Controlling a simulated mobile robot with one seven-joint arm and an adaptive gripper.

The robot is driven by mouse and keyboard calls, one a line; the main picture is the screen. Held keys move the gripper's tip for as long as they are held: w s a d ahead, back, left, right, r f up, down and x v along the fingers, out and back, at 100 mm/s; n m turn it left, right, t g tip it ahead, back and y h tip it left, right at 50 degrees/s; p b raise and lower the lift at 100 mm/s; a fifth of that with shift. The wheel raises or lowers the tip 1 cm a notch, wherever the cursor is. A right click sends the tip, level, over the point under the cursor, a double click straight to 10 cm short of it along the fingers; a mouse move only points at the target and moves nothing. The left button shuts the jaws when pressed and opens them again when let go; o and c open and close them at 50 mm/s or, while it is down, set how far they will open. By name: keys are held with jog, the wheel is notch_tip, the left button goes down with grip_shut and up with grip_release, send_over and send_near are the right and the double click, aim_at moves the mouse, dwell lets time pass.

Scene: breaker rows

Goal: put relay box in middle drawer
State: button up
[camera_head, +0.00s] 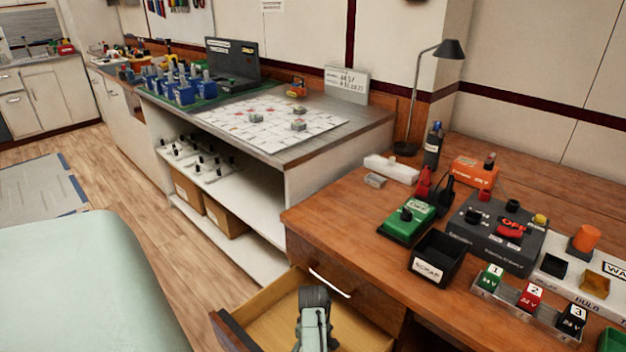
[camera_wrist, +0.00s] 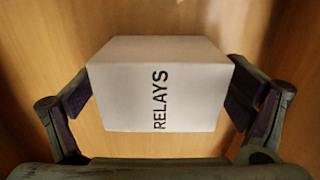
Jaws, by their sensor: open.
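The relay box is a white block marked "RELAYS" (camera_wrist: 155,85) in the wrist view. It lies between the two fingers of my gripper (camera_wrist: 160,93), which are open, one on each side of it. Wood-coloured surfaces surround it, matching the inside of the drawer. In the head view an open drawer (camera_head: 262,312) is pulled out under a shut drawer with a white handle (camera_head: 330,282). My arm reaches down into the open drawer and hides the box in that view. I cannot tell whether the fingers touch the box.
The wooden desk above holds a black bin (camera_head: 437,258), a green device (camera_head: 406,220), a dark control box (camera_head: 497,232) and numbered blocks. A white shelf unit (camera_head: 300,195) stands left of the desk. A pale green surface (camera_head: 80,285) is at lower left.

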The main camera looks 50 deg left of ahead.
notch_tip(320, 180, up, 11)
jog(key=shift+r+p, duration=0.15)
jog(key=shift+p, duration=0.15)
